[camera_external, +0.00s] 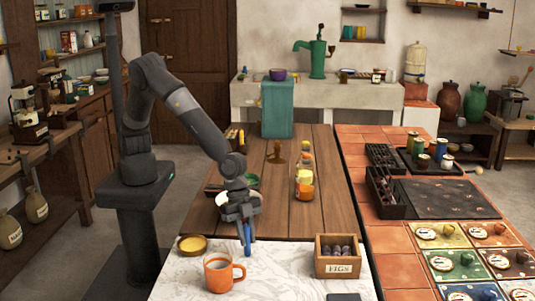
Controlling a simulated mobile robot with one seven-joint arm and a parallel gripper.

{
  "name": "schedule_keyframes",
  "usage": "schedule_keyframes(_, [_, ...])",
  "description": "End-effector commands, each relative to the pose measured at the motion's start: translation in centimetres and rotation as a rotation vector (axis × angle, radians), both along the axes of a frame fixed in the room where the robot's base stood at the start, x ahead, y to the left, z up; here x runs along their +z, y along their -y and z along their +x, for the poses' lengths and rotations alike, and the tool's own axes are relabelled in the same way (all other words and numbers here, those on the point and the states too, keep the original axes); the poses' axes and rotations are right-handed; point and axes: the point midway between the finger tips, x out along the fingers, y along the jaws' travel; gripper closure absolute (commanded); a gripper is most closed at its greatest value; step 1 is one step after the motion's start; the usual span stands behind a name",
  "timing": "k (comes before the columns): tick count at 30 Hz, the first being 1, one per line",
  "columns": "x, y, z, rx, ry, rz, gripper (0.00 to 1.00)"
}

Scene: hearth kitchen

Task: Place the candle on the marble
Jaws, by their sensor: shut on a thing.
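My gripper (243,222) points down and is shut on a slim, upright blue thing, which I take to be the candle (247,240). Only its lower part shows below the fingers; the rest is hidden by my gripper. The marble (285,270) is a white, grey-veined surface at the front end of the wooden table. The candle's lower end appears over the marble's back part, behind and right of an orange mug. I cannot tell whether it touches the marble.
A wooden box marked FIGS (337,268) is to the right. A pale plate (226,198) is partly hidden behind my gripper. Bare marble lies between mug and box.

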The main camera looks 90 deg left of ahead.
Motion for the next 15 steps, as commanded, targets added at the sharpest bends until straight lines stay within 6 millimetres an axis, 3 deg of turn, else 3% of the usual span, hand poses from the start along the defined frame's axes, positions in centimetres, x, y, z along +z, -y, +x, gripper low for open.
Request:
schedule_keyframes(9, [-0.27, -0.05, 0.05, 0.001, 0.000, 0.000, 1.00])
schedule_keyframes(10, [-0.22, -0.03, 0.05, 0.001, 0.001, -0.001, 0.80])
schedule_keyframes(15, [-0.19, -0.01, 0.02, 0.001, 0.000, -0.001, 0.66])
